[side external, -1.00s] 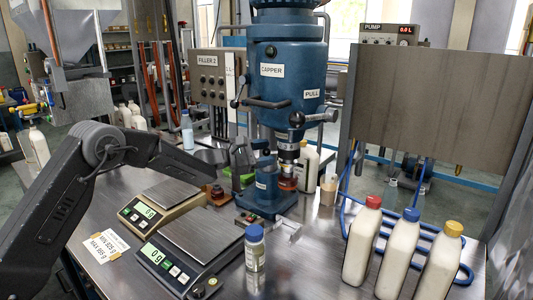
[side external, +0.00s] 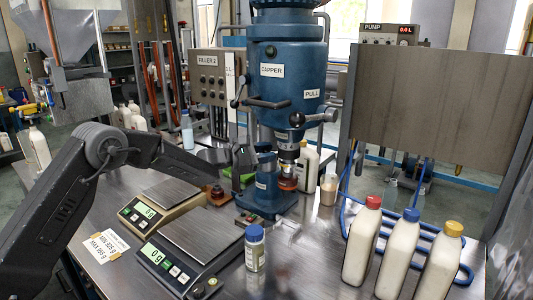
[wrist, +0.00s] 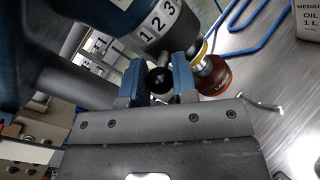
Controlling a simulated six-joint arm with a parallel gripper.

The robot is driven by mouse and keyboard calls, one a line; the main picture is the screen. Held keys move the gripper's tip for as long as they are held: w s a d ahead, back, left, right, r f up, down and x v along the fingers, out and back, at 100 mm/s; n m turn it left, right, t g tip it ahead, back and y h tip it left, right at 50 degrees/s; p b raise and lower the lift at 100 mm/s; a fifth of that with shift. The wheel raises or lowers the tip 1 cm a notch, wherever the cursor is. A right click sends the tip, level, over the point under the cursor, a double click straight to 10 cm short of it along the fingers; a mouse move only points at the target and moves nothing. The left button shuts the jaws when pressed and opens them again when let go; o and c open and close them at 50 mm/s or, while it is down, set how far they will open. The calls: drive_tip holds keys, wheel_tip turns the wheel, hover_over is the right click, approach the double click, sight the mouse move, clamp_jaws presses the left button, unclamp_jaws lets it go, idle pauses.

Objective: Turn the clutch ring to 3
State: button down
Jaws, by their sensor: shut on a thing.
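The blue capper (side external: 290,80) stands in the middle of the side view, with its chuck (side external: 289,150) hanging below it. In the wrist view, the dark clutch ring (wrist: 158,20) shows white plates with the numbers 1, 2 and 3. A short stem with a round black knob (wrist: 158,80) sits just below the ring. My gripper (wrist: 158,78) is shut on this knob, with one blue finger on each side. In the side view, my gripper (side external: 243,165) is at the left of the chuck, partly behind the blue stand; its fingertips are hard to make out there.
A red-brown cap piece (wrist: 213,77) is close to the right finger. Two scales (side external: 200,235) stand at the front left, with a small blue-capped bottle (side external: 254,250) beside them. White bottles with red, blue and yellow caps (side external: 398,250) stand at the front right. A cup (side external: 328,190) stands right of the capper.

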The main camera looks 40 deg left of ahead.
drive_tip(key=shift+d, duration=0.1)
drive_tip(key=shift+s+d+r+n+t+y, duration=0.1)
drive_tip(key=shift+s+d+n+t+y, duration=0.1)
drive_tip(key=shift+n+t+y, duration=0.3)
drive_tip(key=shift+s+d+n+t+y, duration=0.1)
drive_tip(key=shift+d+n+t+y, duration=0.1)
drive_tip(key=shift+n+y, duration=0.35)
drive_tip(key=shift+s+d+n+t+y, duration=0.15)
drive_tip(key=shift+n+y, duration=0.1)
drive_tip(key=shift+y, duration=0.3)
drive_tip(key=shift+s+d+n+t+y, duration=0.1)
drive_tip(key=shift+n+t+y, duration=0.1)
drive_tip(key=shift+y, duration=0.3)
drive_tip(key=c, duration=0.9)
unclamp_jaws()
drive_tip(key=shift+a, duration=0.1)
drive_tip(key=v, duration=1.3)
drive_tip(key=shift+s+a, duration=0.1)
drive_tip(key=shift+s, duration=0.25)
